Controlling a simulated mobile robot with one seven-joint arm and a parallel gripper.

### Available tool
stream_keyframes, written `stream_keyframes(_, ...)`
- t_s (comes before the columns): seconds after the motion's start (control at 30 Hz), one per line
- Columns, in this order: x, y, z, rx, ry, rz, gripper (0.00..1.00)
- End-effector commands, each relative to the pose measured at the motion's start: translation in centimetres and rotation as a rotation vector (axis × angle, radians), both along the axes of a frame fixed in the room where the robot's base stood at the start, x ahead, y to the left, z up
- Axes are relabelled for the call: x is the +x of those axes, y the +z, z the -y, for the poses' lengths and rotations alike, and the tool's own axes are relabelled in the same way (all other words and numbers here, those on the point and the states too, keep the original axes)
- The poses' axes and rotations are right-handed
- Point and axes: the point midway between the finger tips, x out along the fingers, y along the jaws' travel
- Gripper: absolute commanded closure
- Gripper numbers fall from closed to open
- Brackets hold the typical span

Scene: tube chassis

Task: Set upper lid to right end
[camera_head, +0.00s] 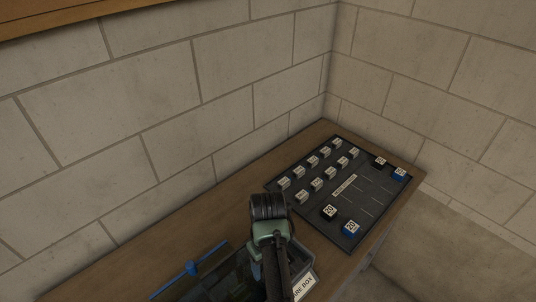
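A dark board (318,200) lies on the wooden bench, with small white labelled blocks in rows on its left half. On its right side are a black piece (329,212) and a blue piece (350,229) at the near end, and a black piece (380,162) and a blue piece (400,174) at the far end, all with white labelled tops. I cannot tell which piece is the upper lid. My arm (270,230) stands over the dark box at the bottom, left of the board. My fingertips cannot be made out.
A dark open box (222,283) with a white label ending in "RE BOX" (304,287) sits at the bench's front, its inside mostly dark. A blue rod (190,268) with a knob lies left of it. Block walls close the back and right.

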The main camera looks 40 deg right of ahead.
Motion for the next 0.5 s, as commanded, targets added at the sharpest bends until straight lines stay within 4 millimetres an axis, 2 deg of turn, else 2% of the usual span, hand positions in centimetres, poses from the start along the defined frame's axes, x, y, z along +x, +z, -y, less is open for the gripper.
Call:
stream_keyframes(0.33, 0.0, 8.5, 0.1, -0.002, -0.001, 0.002, 0.38)
stream_keyframes(0.5, 0.0, 9.7, 0.1, -0.001, -0.002, 0.001, 0.38)
